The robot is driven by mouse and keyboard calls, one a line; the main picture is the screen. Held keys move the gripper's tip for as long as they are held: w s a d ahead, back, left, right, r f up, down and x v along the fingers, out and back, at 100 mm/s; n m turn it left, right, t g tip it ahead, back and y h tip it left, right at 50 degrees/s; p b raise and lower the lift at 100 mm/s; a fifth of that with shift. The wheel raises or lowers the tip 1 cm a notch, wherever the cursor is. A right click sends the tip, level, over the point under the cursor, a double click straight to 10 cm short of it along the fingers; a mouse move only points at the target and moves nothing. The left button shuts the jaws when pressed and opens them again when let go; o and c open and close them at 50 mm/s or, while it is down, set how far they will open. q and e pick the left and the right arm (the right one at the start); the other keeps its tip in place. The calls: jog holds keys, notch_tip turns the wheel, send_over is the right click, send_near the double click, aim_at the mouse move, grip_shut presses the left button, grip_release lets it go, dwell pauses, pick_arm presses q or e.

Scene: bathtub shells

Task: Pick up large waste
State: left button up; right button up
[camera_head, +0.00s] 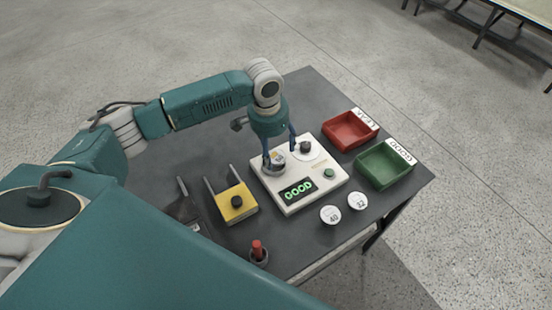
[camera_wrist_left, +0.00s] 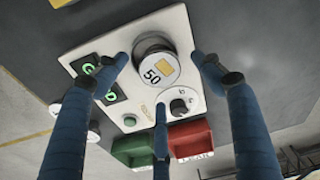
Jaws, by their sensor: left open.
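No object plainly recognisable as large waste shows. A short grey metal cylinder with a disc marked 50 and a yellow patch (camera_wrist_left: 155,62) sits on the white tester (camera_head: 318,189), whose green display reads GOOD. My left gripper (camera_head: 279,152) points down over the tester, around the cylinder. In the left wrist view the left gripper's blue fingers (camera_wrist_left: 162,85) are open, spread on different sides of the cylinder with gaps visible. In the head view the fingers partly hide the cylinder. My right gripper is not in view.
A red bin (camera_head: 334,138) and a green bin (camera_head: 369,177) stand right of the tester. White discs marked 40 (camera_head: 330,215) and 32 (camera_head: 357,201) lie in front. Left are a yellow block with prongs (camera_head: 236,212), a dark pronged item (camera_head: 184,208) and a red-topped item (camera_head: 258,251).

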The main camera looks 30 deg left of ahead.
pick_arm(q)
jog(key=shift+w+d+f, duration=0.1)
jog(key=shift+w+f, duration=0.05)
jog(key=shift+f, duration=1.1)
jog(key=shift+r, duration=0.1)
jog(key=c, duration=1.4)
